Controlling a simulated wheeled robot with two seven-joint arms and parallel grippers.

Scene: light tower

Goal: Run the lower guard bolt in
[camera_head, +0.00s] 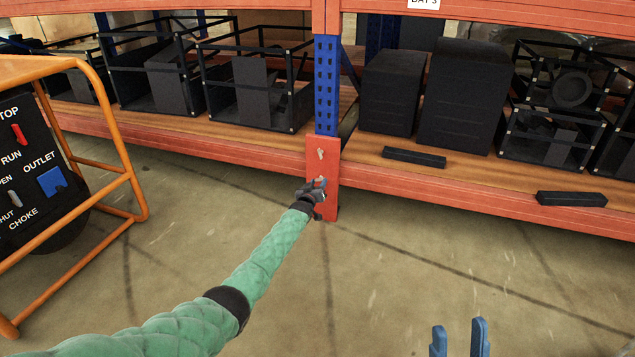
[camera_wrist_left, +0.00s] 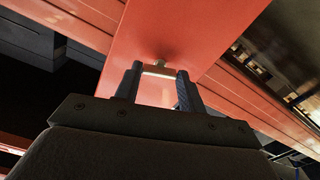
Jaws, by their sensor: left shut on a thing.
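The orange-red guard plate (camera_head: 325,206) stands at the foot of the blue upright in the head view. The upper guard bolt (camera_head: 321,154) shows as a small light piece on the plate. My left gripper (camera_head: 318,187) is at the plate's lower part, shut on the lower guard bolt. In the left wrist view the gripper's fingers (camera_wrist_left: 157,84) flank the light crossbar of the lower guard bolt (camera_wrist_left: 159,74), whose shank meets the plate (camera_wrist_left: 172,35). How deep the bolt sits cannot be told. My right gripper (camera_head: 459,338) is open and empty at the bottom edge.
An orange-framed panel (camera_head: 22,170) with switches stands at the left. The shelf's orange beam (camera_head: 430,188) runs both sides of the upright (camera_head: 326,85). Black racks and speakers (camera_head: 465,95) stand on the shelf. The floor (camera_head: 400,275) in front is clear.

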